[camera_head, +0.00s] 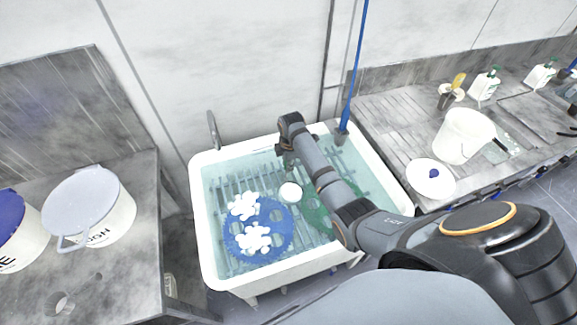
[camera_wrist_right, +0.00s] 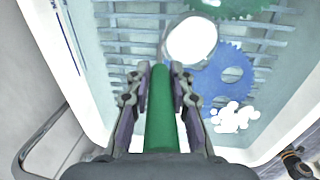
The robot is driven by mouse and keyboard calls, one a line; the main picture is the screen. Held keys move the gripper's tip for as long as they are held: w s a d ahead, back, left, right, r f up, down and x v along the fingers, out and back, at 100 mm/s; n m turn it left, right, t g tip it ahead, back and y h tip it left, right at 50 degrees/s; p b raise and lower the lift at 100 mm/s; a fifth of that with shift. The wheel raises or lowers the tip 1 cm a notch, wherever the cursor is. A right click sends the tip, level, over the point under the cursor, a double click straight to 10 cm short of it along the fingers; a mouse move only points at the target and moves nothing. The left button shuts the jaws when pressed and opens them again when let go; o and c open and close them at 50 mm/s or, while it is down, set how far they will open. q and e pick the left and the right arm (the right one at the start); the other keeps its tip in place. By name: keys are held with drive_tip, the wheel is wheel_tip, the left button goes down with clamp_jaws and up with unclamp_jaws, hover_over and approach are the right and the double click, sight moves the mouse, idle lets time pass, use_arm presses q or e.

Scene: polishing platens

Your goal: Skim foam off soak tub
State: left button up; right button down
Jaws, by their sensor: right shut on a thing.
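The white soak tub (camera_head: 203,235) holds clear water over a slatted rack. Two white foam clumps, an upper one (camera_head: 243,206) and a lower one (camera_head: 253,240), lie over a blue toothed disc (camera_head: 279,228). My right gripper (camera_wrist_right: 160,78) is shut on a green handle (camera_wrist_right: 161,115). A round white skimmer head (camera_wrist_right: 191,40) shows just beyond the handle; in the head view the head (camera_head: 290,192) is right of the upper foam and apart from it. In the head view the right gripper (camera_head: 284,152) is over the tub's far part, partly hidden by my arm. My left gripper is not in view.
A green disc (camera_head: 317,212) lies in the tub, partly behind my arm. A blue pole (camera_head: 354,70) rises at the tub's back right. A lidded white bucket (camera_head: 110,222) stands on the left bench. An open white bucket (camera_head: 463,140) stands on the right counter.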

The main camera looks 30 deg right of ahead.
drive_tip(key=w+a, duration=0.2)
drive_tip(key=a, duration=1.6)
drive_tip(key=shift+w, duration=0.25)
